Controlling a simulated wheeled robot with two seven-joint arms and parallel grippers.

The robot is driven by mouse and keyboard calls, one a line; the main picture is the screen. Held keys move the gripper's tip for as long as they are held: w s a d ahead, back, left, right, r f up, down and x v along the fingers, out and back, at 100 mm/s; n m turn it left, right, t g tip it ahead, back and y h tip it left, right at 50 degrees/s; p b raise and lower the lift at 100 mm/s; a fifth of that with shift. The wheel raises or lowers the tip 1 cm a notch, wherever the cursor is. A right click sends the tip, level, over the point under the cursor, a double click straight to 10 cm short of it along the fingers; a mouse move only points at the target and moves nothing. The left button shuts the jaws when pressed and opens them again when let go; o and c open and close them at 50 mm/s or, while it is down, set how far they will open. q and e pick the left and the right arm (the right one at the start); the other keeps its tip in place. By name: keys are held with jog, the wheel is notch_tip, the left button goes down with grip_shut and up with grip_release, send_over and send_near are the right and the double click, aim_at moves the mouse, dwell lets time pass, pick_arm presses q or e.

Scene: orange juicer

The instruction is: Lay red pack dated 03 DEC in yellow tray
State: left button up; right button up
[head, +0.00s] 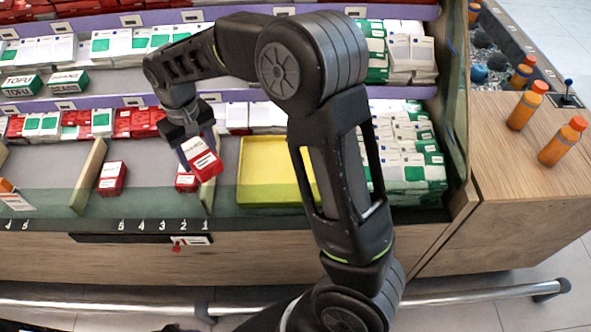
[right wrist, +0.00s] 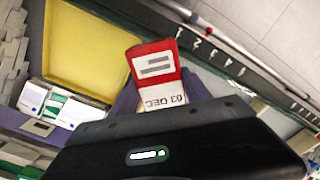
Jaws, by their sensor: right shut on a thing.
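A red and white pack (head: 202,158) is held in my right gripper (head: 190,142), tilted, above the shelf in the head view. In the right wrist view the held pack (right wrist: 158,75) reads 03 DEC, and the gripper's dark body (right wrist: 180,135) fills the lower part. The yellow tray (head: 272,160) lies on the shelf just right of the held pack in the head view, partly behind my arm. The tray also shows at the upper left of the right wrist view (right wrist: 92,50). The pack is apart from the tray. My left gripper is not in view.
Another red pack (head: 112,178) stands in the left bay, and one more (head: 187,181) sits below the held pack. A wooden divider (head: 88,176) borders the bay. Green and white packs (head: 405,150) fill the right side. Orange bottles (head: 562,141) stand on the wooden counter.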

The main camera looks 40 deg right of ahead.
dwell(0.3)
jog(key=s+d+f+m+p, duration=0.1)
jog(key=d+f+m, duration=0.3)
jog(key=d, duration=0.7)
jog(key=s+d+f+m+p, duration=0.2)
jog(key=d+f+m, duration=0.2)
jog(key=d, duration=0.6)
jog(key=shift+s+d+f, duration=0.35)
jog(key=shift+f, duration=0.05)
jog(key=shift+f, duration=0.1)
jog(key=shift+f+p, duration=0.4)
jog(key=shift+f, duration=2.6)
jog(key=shift+f, duration=0.1)
